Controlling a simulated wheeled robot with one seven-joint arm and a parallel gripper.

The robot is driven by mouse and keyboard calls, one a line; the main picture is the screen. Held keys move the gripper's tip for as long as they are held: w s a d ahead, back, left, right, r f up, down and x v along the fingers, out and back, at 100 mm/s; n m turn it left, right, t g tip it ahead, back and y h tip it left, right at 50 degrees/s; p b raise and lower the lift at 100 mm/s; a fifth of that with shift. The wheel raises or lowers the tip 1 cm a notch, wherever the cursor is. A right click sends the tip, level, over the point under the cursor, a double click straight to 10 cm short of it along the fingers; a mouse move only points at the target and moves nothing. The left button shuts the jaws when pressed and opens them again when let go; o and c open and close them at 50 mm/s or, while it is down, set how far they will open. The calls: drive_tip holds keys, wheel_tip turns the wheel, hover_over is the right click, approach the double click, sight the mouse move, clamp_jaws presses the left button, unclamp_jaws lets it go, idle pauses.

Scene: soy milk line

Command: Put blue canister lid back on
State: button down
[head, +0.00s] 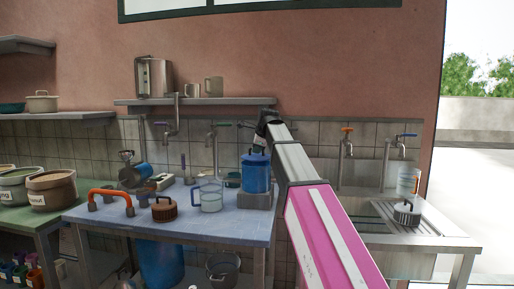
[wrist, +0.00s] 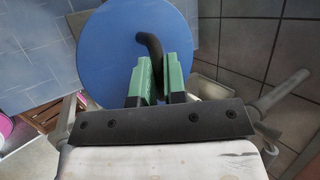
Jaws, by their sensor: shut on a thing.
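The blue canister (head: 257,178) stands upright on a grey block (head: 258,200) at the right end of the blue-tiled table. Its round blue lid (head: 255,158) is at the canister's top in the head view. I cannot tell whether it is fully seated. In the wrist view the lid (wrist: 110,45) is a flat blue disc with a curved black handle (wrist: 150,45). My gripper's green fingers (wrist: 161,68) are shut on that handle. In the head view my gripper (head: 259,146) is small and dark, just above the lid. The lid hides the canister in the wrist view.
A clear measuring jug (head: 209,196) stands left of the canister on the table (head: 225,228). A shelf (head: 200,101) and taps are behind; a sink (head: 375,212) is at right.

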drive_tip(key=shift+f, duration=1)
drive_tip(key=shift+f, duration=0.15)
drive_tip(key=c, duration=1.1)
unclamp_jaws()
drive_tip(key=v, duration=1.1)
drive_tip(key=shift+a, duration=0.1)
